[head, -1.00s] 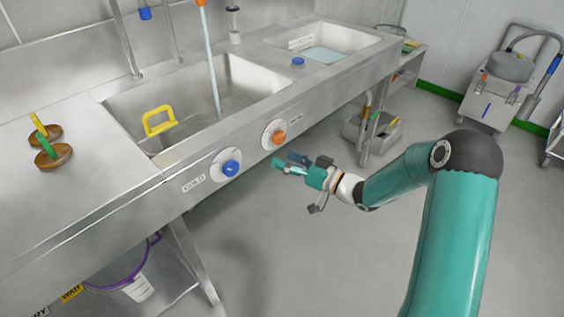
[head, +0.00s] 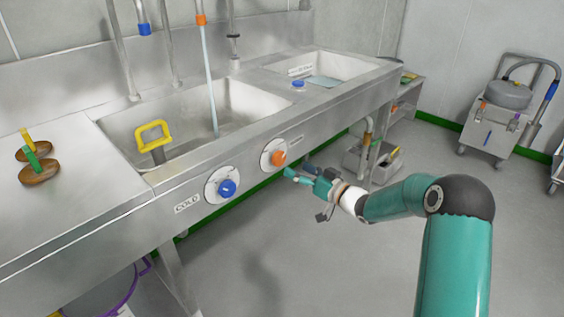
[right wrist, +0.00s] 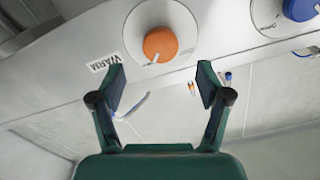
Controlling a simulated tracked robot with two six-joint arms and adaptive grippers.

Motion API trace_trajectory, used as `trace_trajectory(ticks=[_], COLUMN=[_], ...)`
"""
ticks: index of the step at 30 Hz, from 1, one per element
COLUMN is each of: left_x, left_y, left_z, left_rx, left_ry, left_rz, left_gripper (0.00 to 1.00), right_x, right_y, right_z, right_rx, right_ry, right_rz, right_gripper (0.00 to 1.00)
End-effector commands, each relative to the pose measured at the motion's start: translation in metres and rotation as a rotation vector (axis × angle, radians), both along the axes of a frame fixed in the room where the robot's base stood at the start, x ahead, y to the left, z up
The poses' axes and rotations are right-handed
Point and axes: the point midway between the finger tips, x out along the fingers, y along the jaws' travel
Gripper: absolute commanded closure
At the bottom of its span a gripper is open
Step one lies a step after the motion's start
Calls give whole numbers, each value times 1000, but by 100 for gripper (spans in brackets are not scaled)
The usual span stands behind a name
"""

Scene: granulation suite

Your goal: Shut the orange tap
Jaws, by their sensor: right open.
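The orange tap (head: 278,158) is a round knob on a white dial on the sink's front panel, right of the blue knob (head: 227,187) by the COLD label. Water runs from the orange-banded spout (head: 201,20) into the left basin. My right gripper (head: 298,172) is open and empty, just right of and below the orange tap in the head view. In the right wrist view the orange tap (right wrist: 160,45) lies beyond and above the open fingers (right wrist: 162,88), apart from them, with a pale pointer mark on it. My left gripper is not in view.
The steel sink unit (head: 190,165) fills the left and middle. A yellow handle (head: 153,136) stands in the left basin. Two brown discs with handles (head: 40,172) lie on the left counter. A wheeled machine (head: 498,115) stands at the right. The floor in front is clear.

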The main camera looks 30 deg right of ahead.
Motion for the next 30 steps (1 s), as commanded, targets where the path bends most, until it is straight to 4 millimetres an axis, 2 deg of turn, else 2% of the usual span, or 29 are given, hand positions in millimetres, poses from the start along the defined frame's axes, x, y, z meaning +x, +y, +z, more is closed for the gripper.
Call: trace_trajectory(ticks=[3,9,15,23,24,26,30], left_x=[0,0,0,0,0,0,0], left_y=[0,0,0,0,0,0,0], left_z=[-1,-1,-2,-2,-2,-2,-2], left_rx=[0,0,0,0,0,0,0], left_ry=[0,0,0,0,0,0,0], left_rz=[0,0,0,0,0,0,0], left_gripper=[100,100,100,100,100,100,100], right_x=[25,54,67,68,68,68,68], right_y=[8,15,18,18,18,18,18], right_z=[-1,0,0,0,0,0,0], right_rx=[1,0,0,1,1,1,1], right_ry=[-1,-2,-1,1,1,1,1], right_rz=[2,2,0,-1,-1,-1,-1], right_gripper=[24,24,24,24,25,35,59])
